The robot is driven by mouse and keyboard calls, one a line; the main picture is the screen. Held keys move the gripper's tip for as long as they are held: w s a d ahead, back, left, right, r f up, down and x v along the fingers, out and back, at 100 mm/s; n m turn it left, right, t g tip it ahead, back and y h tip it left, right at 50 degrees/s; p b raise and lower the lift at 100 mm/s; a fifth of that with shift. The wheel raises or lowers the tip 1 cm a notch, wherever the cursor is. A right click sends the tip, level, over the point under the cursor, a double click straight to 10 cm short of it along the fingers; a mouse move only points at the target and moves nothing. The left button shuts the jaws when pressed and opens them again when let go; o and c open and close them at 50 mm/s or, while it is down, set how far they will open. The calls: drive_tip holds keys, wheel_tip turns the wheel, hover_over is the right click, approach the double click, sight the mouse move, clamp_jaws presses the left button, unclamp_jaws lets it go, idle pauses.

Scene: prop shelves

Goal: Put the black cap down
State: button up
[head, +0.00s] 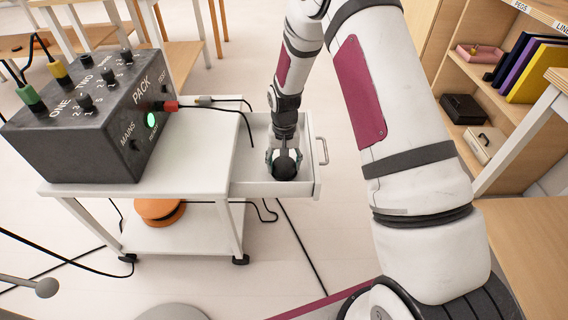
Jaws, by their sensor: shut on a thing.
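The black cap (284,172) is a small dark rounded thing at the end of my gripper (284,165). My gripper points down over the open white drawer (304,188) of a white trolley and is shut on the cap. The cap appears inside the drawer's outline, close to its floor. I cannot tell whether it touches the drawer floor. My gripper's fingers and wrist hide part of the cap.
A dark power pack (85,125) with knobs and coloured plugs stands on the white trolley (200,150). Black cables trail over the trolley and floor. An orange round thing (159,211) sits on the lower shelf. Wooden shelves (480,80) with books and boxes stand at right.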

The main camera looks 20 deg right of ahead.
drive_tip(key=shift+f, duration=0.1)
drive_tip(key=o, duration=1.3)
wheel_tip(320, 180, up, 13)
drive_tip(key=p, duration=0.4)
wheel_tip(320, 180, up, 12)
drive_tip(key=n, duration=0.1)
hover_over(284, 162)
drive_tip(key=s, duration=0.7)
drive_tip(key=s+r+n, duration=0.1)
drive_tip(key=s+r, duration=0.6)
drive_tip(key=s, duration=0.4)
drive_tip(key=s+r+n, duration=0.1)
drive_tip(key=s+r, duration=0.5)
drive_tip(key=s, duration=1.7)
drive_tip(key=shift+a+f+n, duration=0.2)
drive_tip(key=shift+a+n, duration=0.2)
